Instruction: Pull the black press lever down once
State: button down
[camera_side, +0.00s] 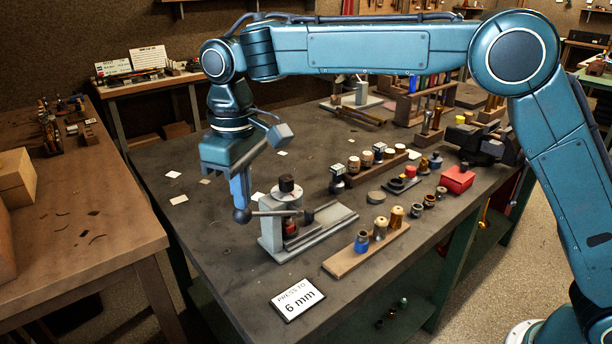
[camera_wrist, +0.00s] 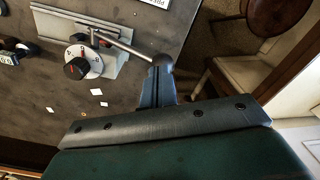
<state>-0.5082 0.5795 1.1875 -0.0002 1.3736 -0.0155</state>
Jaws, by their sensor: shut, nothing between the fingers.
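The press (camera_side: 275,240) stands near the front left of the dark table, with a round white dial and dark knob on top. In the wrist view the dial (camera_wrist: 95,57) has a red mark on its knob. The lever, a grey rod with a dark ball end (camera_side: 242,216), sticks out left from the press, roughly level. The ball also shows in the wrist view (camera_wrist: 163,61). My gripper (camera_side: 240,203) points down with its fingers shut and empty, tips right at the ball from above. In the wrist view the fingertips (camera_wrist: 157,76) meet or overlap the ball; I cannot tell if they touch.
A sign reading "PRESS TO 6 mm" (camera_side: 297,299) lies at the table's front. A wooden strip with several small parts (camera_side: 345,263) and a red box (camera_side: 457,179) are to the right of the press.

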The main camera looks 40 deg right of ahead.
aim_at(240, 223)
jog(key=shift+f, duration=0.5)
jog(key=shift+a+f, duration=0.25)
jog(key=shift+f, duration=0.65)
jog(key=shift+a+f, duration=0.25)
jog(key=shift+f, duration=0.65)
dwell(2.6)
jog(key=shift+f, duration=1.15)
dwell(1.4)
jog(key=shift+r, duration=0.1)
